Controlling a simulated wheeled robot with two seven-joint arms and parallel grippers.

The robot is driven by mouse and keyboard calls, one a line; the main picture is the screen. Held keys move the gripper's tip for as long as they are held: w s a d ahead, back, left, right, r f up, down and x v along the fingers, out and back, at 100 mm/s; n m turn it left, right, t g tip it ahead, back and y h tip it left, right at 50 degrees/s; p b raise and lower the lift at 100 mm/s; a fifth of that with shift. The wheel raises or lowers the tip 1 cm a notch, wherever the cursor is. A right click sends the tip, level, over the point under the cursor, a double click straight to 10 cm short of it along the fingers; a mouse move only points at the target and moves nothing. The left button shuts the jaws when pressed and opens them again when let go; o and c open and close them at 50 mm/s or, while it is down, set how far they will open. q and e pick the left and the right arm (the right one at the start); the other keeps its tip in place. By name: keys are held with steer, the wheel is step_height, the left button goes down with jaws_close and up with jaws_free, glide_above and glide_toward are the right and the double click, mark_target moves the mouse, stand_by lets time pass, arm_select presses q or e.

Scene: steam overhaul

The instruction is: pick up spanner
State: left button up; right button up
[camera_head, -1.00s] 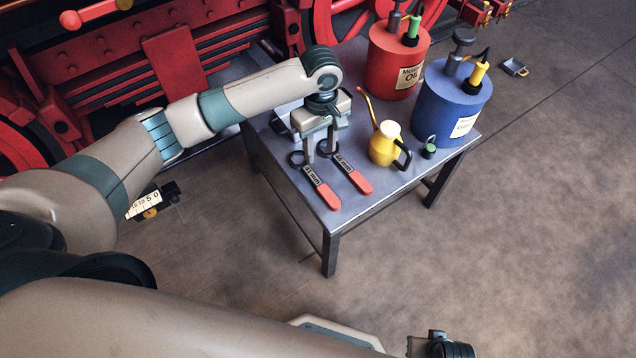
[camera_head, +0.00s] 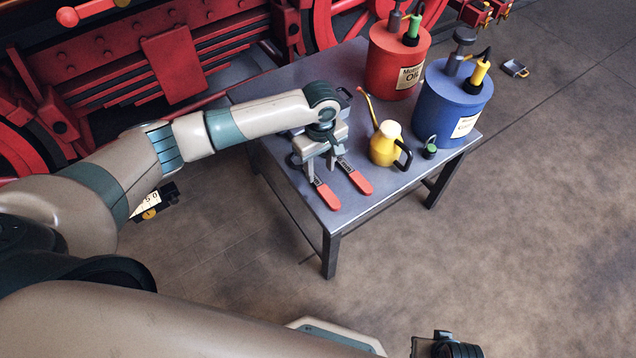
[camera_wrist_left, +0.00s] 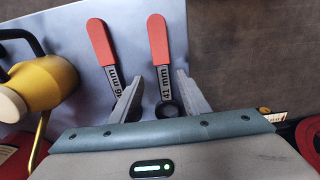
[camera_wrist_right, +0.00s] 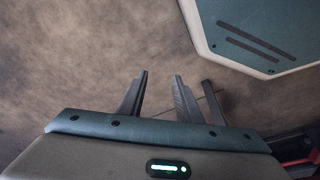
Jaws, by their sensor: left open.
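Two spanners with red handles lie side by side on the table. The 41 mm spanner is on the left in the head view (camera_head: 328,196) and on the right in the left wrist view (camera_wrist_left: 161,60). The 46 mm spanner is on the right in the head view (camera_head: 356,178) and on the left in the left wrist view (camera_wrist_left: 101,48). My left gripper (camera_head: 321,168) is open above them. In its wrist view, the 41 mm spanner shows between the fingers (camera_wrist_left: 160,80), and one finger partly hides the 46 mm one. I cannot tell whether they touch. My right gripper (camera_wrist_right: 161,78) is open and empty.
On the grey table (camera_head: 375,205) stand a yellow oil can (camera_head: 384,148), a red oil drum (camera_head: 392,65) and a blue drum (camera_head: 447,108). A red locomotive (camera_head: 180,65) is behind. Open floor (camera_head: 530,230) lies right and in front.

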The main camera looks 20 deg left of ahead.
mark_target(318, 182)
arm_select(q)
steer(key=shift+a+f, duration=0.1)
steer(key=shift+f, duration=0.25)
steer(key=f, duration=0.3)
steer(key=shift+s+a, duration=0.1)
steer(key=shift+s, duration=0.1)
steer(key=shift+f, duration=0.7)
arm_select(e)
steer(key=shift+a+r, duration=0.1)
steer(key=shift+r, duration=0.8)
steer(key=shift+s+f, duration=0.1)
steer(key=shift+s, duration=0.05)
arm_select(q)
steer(key=shift+c, duration=0.7)
jaws_close()
steer(key=shift+r, duration=0.1)
